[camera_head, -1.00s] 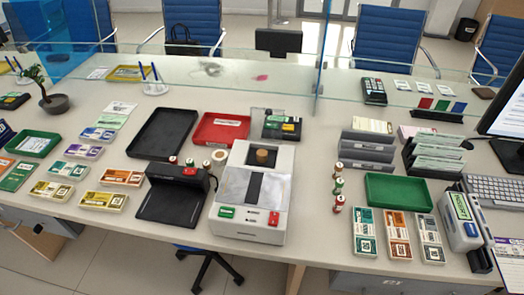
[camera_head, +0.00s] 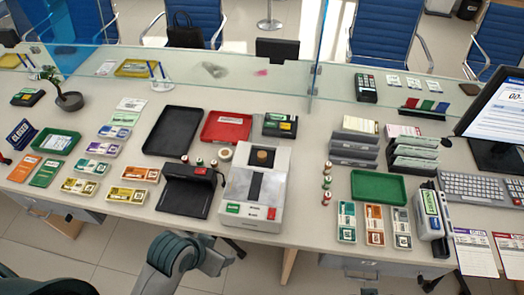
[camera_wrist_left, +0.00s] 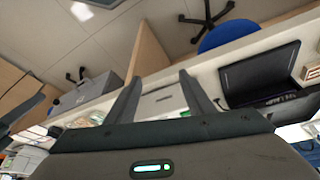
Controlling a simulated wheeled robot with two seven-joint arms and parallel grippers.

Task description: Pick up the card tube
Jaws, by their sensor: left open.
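A short brown cylinder (camera_head: 262,155), which looks like the card tube, stands upright on top of the white and grey machine (camera_head: 232,185) in the middle of the counter. My left gripper (camera_head: 218,258) is in front of the counter's near edge, low in the head view, well short of the cylinder and apart from it. In the left wrist view its two fingers (camera_wrist_left: 162,92) stand apart with nothing between them. The cylinder cannot be made out in the wrist view. My right gripper does not show.
A black device (camera_head: 186,192) stands left of the machine, with small rolls (camera_head: 212,163) behind it. Red (camera_head: 226,127) and black (camera_head: 172,132) trays lie farther back. A green tray (camera_head: 378,186) lies to the right. A glass screen (camera_head: 230,80) crosses the counter's rear.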

